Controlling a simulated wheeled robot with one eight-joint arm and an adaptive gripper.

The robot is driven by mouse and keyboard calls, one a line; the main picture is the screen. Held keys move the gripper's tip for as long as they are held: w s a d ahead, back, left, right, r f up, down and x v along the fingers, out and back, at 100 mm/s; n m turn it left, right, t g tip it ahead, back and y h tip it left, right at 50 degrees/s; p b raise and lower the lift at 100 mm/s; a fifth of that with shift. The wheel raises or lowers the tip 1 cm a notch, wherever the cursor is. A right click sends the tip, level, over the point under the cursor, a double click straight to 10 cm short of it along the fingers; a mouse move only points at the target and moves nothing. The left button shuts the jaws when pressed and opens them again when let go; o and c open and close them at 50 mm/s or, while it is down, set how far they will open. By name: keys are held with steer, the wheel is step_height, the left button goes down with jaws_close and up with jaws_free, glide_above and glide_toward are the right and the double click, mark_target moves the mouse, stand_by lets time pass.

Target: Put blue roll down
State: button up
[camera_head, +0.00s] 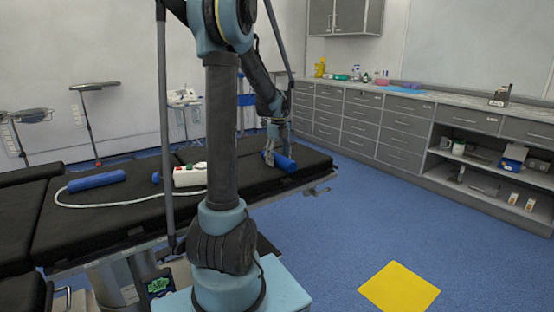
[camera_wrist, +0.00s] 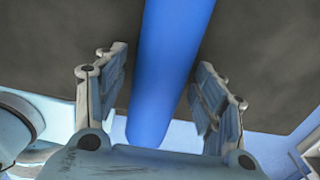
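A blue roll (camera_head: 284,163) lies near the right end of the black operating table (camera_head: 120,212). In the wrist view the roll (camera_wrist: 168,62) runs between the two fingers of my gripper (camera_wrist: 162,85). The fingers are apart, with dark table surface showing between the left finger and the roll and a narrower gap on the right. My gripper (camera_head: 269,152) points down at the roll in the head view. The roll appears to rest on the table top. Its far end runs out of the wrist view.
Another blue roll (camera_head: 97,180) lies at the left on the table. A white box (camera_head: 189,175) with a pale cord lies between the rolls. Grey cabinets (camera_head: 378,128) line the right wall. Blue floor (camera_head: 345,215) is open right of the table, with a yellow square (camera_head: 399,287).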

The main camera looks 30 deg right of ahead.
mark_target(278, 154)
steer(key=shift+r, duration=0.15)
step_height(278, 154, up, 11)
steer(key=s+a+n, duration=0.2)
steer(key=a+n, duration=0.6)
steer(key=a, duration=0.6)
steer(key=s+a+f+n+t, duration=0.1)
steer(key=s+a+n, duration=0.1)
steer(key=a+n, duration=0.35)
steer(key=s+a+f+n, duration=0.2)
steer(key=s+a+n, duration=0.15)
steer(key=a, duration=0.25)
steer(key=s+a+f+n+t, duration=0.1)
steer(key=s+a+f+n, duration=1.2)
steer(key=n, duration=0.5)
steer(key=shift+s+a+f, duration=0.15)
steer(key=shift+a+f, duration=0.15)
